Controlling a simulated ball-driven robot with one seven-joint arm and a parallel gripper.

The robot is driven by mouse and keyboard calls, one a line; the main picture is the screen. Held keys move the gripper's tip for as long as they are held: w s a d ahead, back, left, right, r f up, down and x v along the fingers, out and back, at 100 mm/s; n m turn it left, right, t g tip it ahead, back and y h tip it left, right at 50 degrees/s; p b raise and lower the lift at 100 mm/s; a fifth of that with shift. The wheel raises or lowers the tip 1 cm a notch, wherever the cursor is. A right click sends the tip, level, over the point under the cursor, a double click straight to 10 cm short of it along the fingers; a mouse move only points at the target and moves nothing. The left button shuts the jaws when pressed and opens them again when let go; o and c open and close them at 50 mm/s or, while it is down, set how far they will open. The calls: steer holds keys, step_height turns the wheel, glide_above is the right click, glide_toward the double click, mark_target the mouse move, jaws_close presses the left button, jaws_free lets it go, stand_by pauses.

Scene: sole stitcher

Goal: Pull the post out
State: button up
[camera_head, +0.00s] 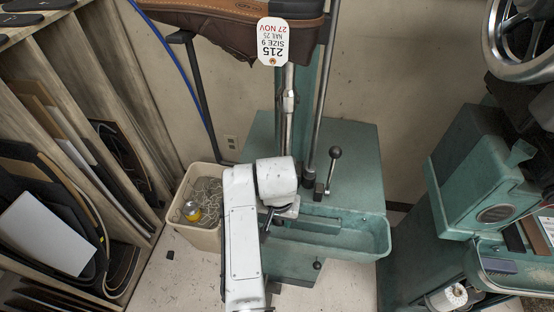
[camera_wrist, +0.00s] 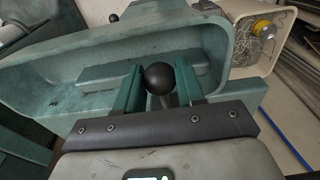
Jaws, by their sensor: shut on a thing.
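A shiny steel post (camera_head: 287,112) stands upright in the green machine base (camera_head: 355,165), below a brown shoe (camera_head: 235,28). A thinner rod (camera_head: 321,95) stands to its right. My gripper (camera_head: 285,210) is low in front of the post, by the left part of the green tray (camera_head: 375,240). In the wrist view my gripper (camera_wrist: 160,84) has its two fingers on either side of a black ball knob (camera_wrist: 159,77) and is shut on it. The knob's stem is mostly hidden. My arm and hand hide this knob in the head view.
A black-knobbed lever (camera_head: 335,153) stands right of the post. A small black knob (camera_head: 317,265) is below the tray. A beige bin (camera_head: 195,235) of tangled wire is at left, beside a rack of sheets (camera_head: 70,150). Another green machine (camera_head: 480,175) stands at right.

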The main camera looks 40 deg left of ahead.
steer(key=shift+c, duration=0.5)
steer(key=shift+s+d+p, duration=0.25)
steer(key=shift+s+p, duration=0.2)
steer(key=shift+p, duration=0.3)
steer(key=shift+s+d+f+p, duration=0.1)
steer(key=shift+s+d+p, duration=1.3)
steer(key=shift+s+p, duration=0.8)
steer(key=shift+s+d+r+p, duration=0.1)
steer(key=shift+s+d+p, duration=1.3)
steer(key=shift+s+p, duration=0.8)
steer(key=shift+s+d+f+p, duration=0.1)
steer(key=shift+s+d+p, duration=1.3)
steer(key=shift+s+p, duration=0.8)
steer(key=shift+s, duration=0.25)
steer(key=o, duration=1.3)
